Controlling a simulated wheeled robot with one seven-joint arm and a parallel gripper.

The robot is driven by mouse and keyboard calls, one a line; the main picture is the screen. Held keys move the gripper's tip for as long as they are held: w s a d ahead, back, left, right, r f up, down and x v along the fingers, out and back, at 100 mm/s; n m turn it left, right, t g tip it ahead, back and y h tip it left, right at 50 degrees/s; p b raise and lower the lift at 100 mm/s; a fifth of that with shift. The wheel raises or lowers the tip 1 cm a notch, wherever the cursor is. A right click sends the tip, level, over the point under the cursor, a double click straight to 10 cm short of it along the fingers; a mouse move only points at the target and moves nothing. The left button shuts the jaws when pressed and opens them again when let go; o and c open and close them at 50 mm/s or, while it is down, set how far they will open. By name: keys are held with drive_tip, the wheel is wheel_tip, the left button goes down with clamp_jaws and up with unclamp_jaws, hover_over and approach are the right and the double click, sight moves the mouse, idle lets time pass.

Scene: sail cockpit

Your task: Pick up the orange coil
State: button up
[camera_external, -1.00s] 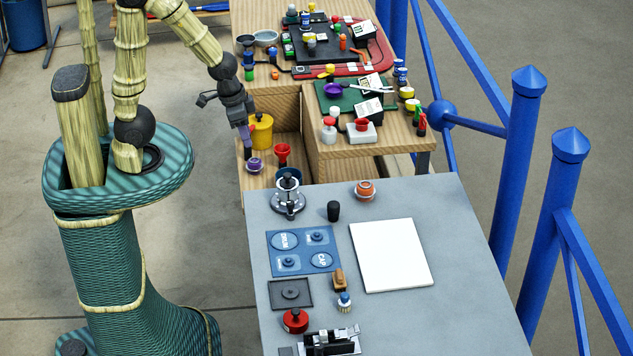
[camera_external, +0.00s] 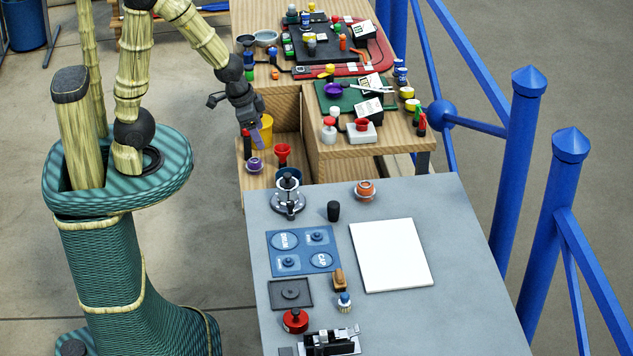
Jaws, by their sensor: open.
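The orange coil (camera_external: 365,189) sits at the back of the grey table (camera_external: 470,250), near its far edge. It looks like a small round orange spool with a pale rim. My gripper (camera_external: 252,142) is open and empty, pointing down over the recessed section of the wooden bench. It is well to the left of the coil and farther back, not touching it. The gripper partly covers a yellow container (camera_external: 266,130) behind it.
A dark cylinder (camera_external: 333,211), a metal flanged fitting (camera_external: 288,203), a blue labelled tray (camera_external: 290,263) and a white board (camera_external: 391,255) lie near the coil. A red funnel (camera_external: 283,153) and purple piece (camera_external: 255,165) stand below my gripper. Blue railings (camera_external: 515,160) rise on the right.

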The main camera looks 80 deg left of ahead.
drive_tip(key=w+a+f+m+t+h+b, duration=0.25)
drive_tip(key=w+a+f+t, duration=0.2)
drive_tip(key=w, duration=0.65)
drive_tip(key=w+a+f+m+t+h+b, duration=0.2)
drive_tip(key=w+a+f+m+t+b, duration=0.3)
drive_tip(key=w, duration=0.6)
drive_tip(key=s+f+m+g+h+b, duration=0.2)
drive_tip(key=s+f+h+b, duration=0.1)
drive_tip(key=f+h, duration=0.5)
drive_tip(key=shift+s+a+f+m+h+b, duration=0.35)
drive_tip(key=shift+s+h, duration=0.15)
drive_tip(key=shift+h, duration=0.65)
drive_tip(key=p, duration=0.2)
approach(361, 182)
drive_tip(key=x, duration=0.6)
drive_tip(key=shift+w+a+f, duration=0.1)
drive_tip(key=shift+w+f, duration=0.1)
drive_tip(key=shift+w, duration=0.15)
